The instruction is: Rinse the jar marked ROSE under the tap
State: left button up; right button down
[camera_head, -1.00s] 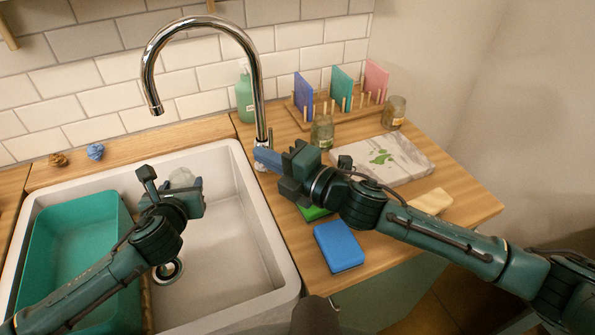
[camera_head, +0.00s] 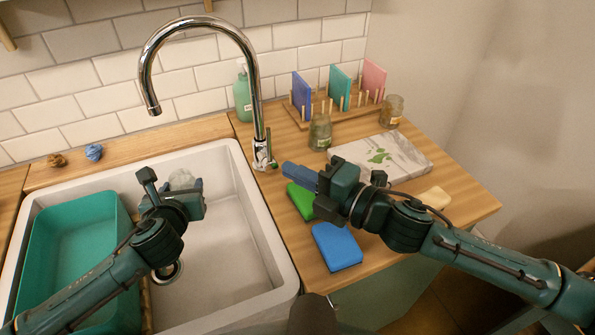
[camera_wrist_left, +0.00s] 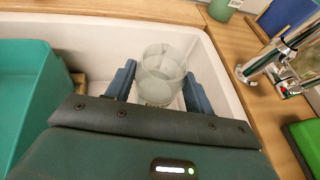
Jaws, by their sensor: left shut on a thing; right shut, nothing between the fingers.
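My left gripper (camera_head: 188,187) is shut on a clear glass jar (camera_head: 181,179) and holds it inside the white sink (camera_head: 235,230). In the left wrist view the jar (camera_wrist_left: 162,76) stands between the blue fingers, cloudy and pale; no marking on it can be read. The chrome tap (camera_head: 256,85) arches over the sink, its spout end above the jar in the picture; no water stream shows. My right gripper (camera_head: 290,170) is shut and empty, right of the lever over the counter.
A teal tub (camera_head: 65,235) fills the sink's left side. Green (camera_head: 300,201) and blue (camera_head: 337,246) sponges lie on the counter. Two jars (camera_head: 320,132) (camera_head: 392,110), a marble slab (camera_head: 410,155), a rack (camera_head: 345,113) and a green bottle (camera_head: 242,98) stand behind.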

pick_arm(q)
jog(key=s+d+p, duration=0.2)
jog(key=s+d, duration=0.3)
jog(key=shift+d+p, duration=0.25)
jog(key=shift+p, duration=0.15)
dwell(0.4)
dwell(0.9)
jog(key=s+d+r+p, duration=0.1)
jog(key=s+d+r, duration=0.2)
jog(key=r, duration=0.1)
jog(key=shift+s+d, duration=0.25)
jog(key=shift+d, duration=0.1)
dwell(1.3)
